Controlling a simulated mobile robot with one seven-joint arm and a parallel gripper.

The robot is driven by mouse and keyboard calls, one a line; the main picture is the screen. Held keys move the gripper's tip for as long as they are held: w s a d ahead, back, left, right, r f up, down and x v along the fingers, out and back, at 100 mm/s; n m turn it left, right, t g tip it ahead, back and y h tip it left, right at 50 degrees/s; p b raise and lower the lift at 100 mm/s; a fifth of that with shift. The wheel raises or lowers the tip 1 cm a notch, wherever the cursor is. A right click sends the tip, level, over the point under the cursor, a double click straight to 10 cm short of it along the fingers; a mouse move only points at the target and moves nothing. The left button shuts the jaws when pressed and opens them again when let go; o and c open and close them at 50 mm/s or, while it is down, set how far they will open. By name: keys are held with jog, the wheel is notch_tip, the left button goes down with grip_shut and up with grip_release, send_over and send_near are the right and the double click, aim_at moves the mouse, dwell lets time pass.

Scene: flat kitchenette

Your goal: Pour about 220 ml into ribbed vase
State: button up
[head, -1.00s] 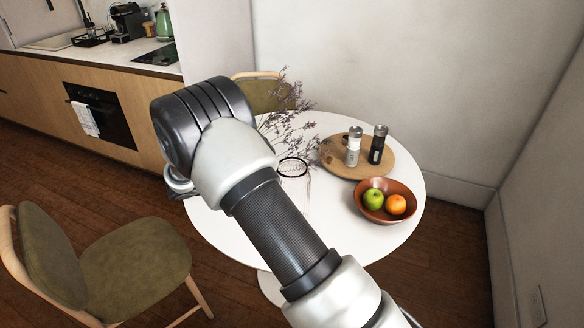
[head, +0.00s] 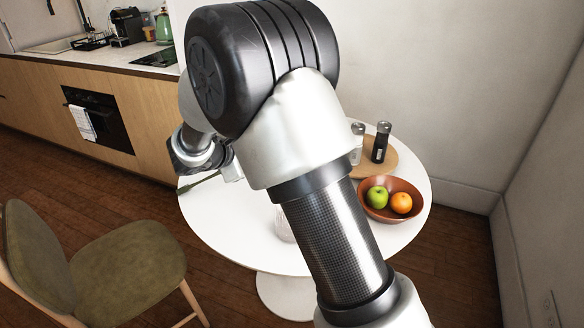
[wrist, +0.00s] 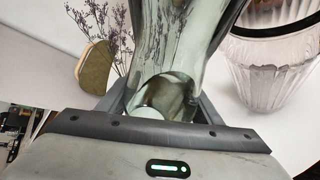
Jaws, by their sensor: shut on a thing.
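My gripper (wrist: 160,108) is shut on a green-tinted clear glass vessel (wrist: 180,35) in the wrist view, with a finger on each side. I cannot tell its liquid level, and no stream shows. The ribbed vase (wrist: 262,75), clear fluted glass with a dark rim, stands to the right of the held vessel, apart from it in the picture. In the head view, only a pale part of the ribbed vase (head: 284,226) shows on the white round table (head: 235,222), beside my arm. My arm hides the held vessel there.
A brown bowl (head: 378,210) with a green apple (head: 377,196) and an orange (head: 401,203) sits at the table's right. Behind it, a white and a black grinder (head: 380,143) stand on a wooden board (head: 372,168). Purple dried flowers (wrist: 112,22) show in the wrist view.

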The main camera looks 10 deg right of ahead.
jog(key=shift+w+a+r+m+t+y+b, duration=0.15)
jog(key=shift+r+b, duration=0.15)
jog(key=shift+r, duration=0.1)
jog(key=shift+w+a+r+m+t+y+b, duration=0.15)
jog(key=shift+r+m+b, duration=0.1)
jog(key=shift+r, duration=0.2)
jog(key=shift+w+a+r+m+t+y+b, duration=0.1)
jog(key=shift+a+r+b, duration=0.05)
jog(key=shift+r+b, duration=0.2)
jog(key=shift+w+a+r+m+t+y+b, duration=0.15)
jog(key=shift+r+m+t+b, duration=0.15)
jog(key=shift+r, duration=0.2)
jog(key=shift+w+a+r+m+t+y+b, duration=0.15)
jog(key=shift+r+m+y+b, duration=0.1)
jog(key=shift+r+b, duration=0.25)
jog(key=shift+a+r+m+t+y+b, duration=0.1)
jog(key=shift+r+m+t+b, duration=0.2)
jog(key=shift+r, duration=0.25)
jog(key=shift+s+d+r+m+t+y+b, duration=0.15)
jog(key=shift+r+b, duration=0.1)
jog(key=shift+b, duration=0.35)
jog(key=shift+w+r+m+y+b, duration=0.1)
jog(key=shift+r+b, duration=0.2)
jog(key=shift+b, duration=0.35)
jog(key=shift+s+d+r+m+t+y+b, duration=0.15)
jog(key=shift+r+b, duration=0.1)
jog(key=shift+b, duration=0.35)
jog(key=shift+r, duration=0.15)
jog(key=shift+w+a, duration=0.1)
jog(key=shift+w+a, duration=0.15)
